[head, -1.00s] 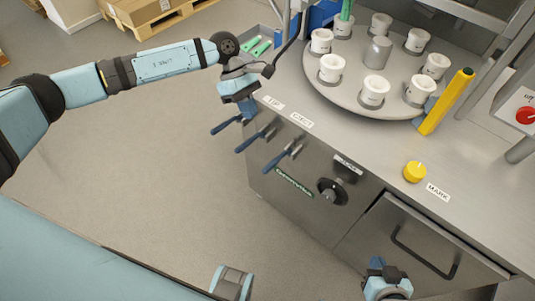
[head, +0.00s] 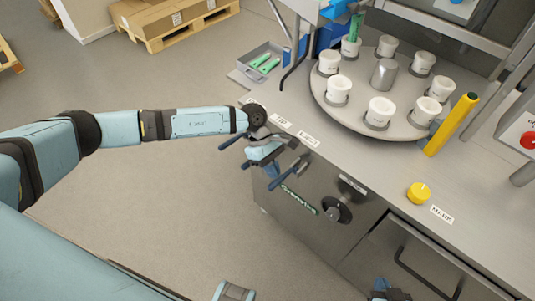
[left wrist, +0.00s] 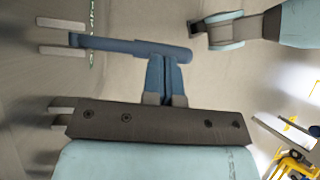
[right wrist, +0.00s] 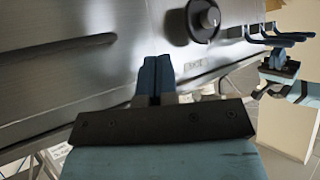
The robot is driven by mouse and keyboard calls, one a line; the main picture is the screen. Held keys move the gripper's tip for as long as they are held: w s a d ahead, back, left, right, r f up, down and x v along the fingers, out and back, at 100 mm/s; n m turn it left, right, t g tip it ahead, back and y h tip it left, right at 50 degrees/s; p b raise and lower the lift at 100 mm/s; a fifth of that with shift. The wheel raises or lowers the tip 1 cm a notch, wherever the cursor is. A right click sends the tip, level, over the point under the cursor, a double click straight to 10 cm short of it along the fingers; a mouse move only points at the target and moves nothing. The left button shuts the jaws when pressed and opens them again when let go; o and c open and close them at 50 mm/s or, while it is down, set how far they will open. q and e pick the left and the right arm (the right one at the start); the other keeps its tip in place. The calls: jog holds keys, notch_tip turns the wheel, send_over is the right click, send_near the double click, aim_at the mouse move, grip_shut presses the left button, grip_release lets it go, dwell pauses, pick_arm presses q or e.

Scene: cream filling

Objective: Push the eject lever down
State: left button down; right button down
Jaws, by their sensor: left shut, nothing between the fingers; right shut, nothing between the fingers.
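Three blue-handled levers stick out of the steel cabinet front. The right lever (head: 290,172) is below a label (head: 308,138) too small to read surely, perhaps the eject one. The left lever (head: 237,141) is beyond my gripper, and the middle lever (head: 250,163) is partly hidden by it. My left gripper (head: 271,170) is shut and empty among the levers. In the left wrist view, a blue lever handle (left wrist: 130,46) lies across just past its fingertips (left wrist: 165,62); I cannot tell whether they touch. My right gripper (right wrist: 155,62) is shut and empty before the cabinet front.
A round turntable (head: 325,98) with several white cups stands on the counter. A yellow knob (head: 418,193), black dial (head: 337,210) and yellow post (head: 452,124) are nearby. A grey tray (head: 252,72) with green items is at the back left.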

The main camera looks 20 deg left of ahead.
pick_arm(q)
jog(key=shift+s+d+f, duration=0.1)
jog(key=shift+d+f, duration=0.1)
jog(key=shift+f, duration=0.1)
pick_arm(e)
jog(key=shift+r, duration=0.1)
